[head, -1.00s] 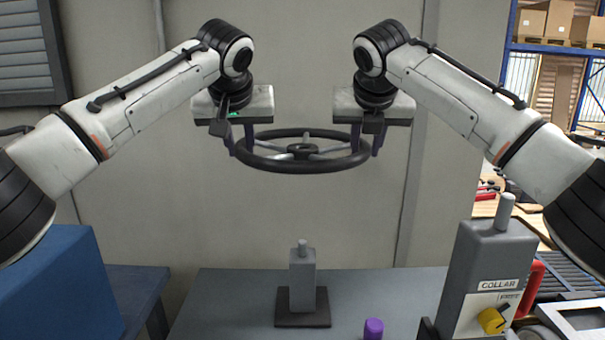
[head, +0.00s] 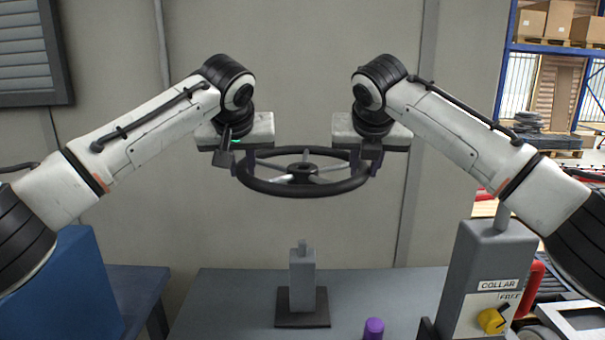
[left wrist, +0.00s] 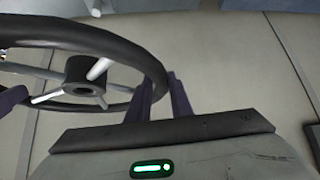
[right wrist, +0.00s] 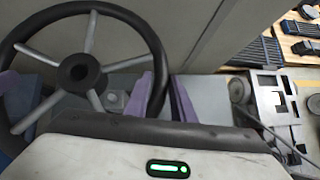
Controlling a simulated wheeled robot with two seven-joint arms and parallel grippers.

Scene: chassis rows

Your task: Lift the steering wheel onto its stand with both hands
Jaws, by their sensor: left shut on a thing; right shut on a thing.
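The black steering wheel (head: 303,187) with grey spokes hangs level in the air, held between my two grippers. My left gripper (head: 236,165) is shut on the wheel's left rim. My right gripper (head: 372,163) is shut on its right rim. In the left wrist view the fingers close around the rim (left wrist: 152,72); the right wrist view also shows the rim (right wrist: 158,60) between the fingers. The stand (head: 302,268), a grey post with a small peg on a dark square base, is on the table below the wheel, with a clear gap between them.
A grey box labelled COLLAR (head: 482,270) with a yellow knob and a peg on top stands at the right. A purple cylinder (head: 373,328) stands at the front of the grey table (head: 235,300). A blue block (head: 65,285) is at the left.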

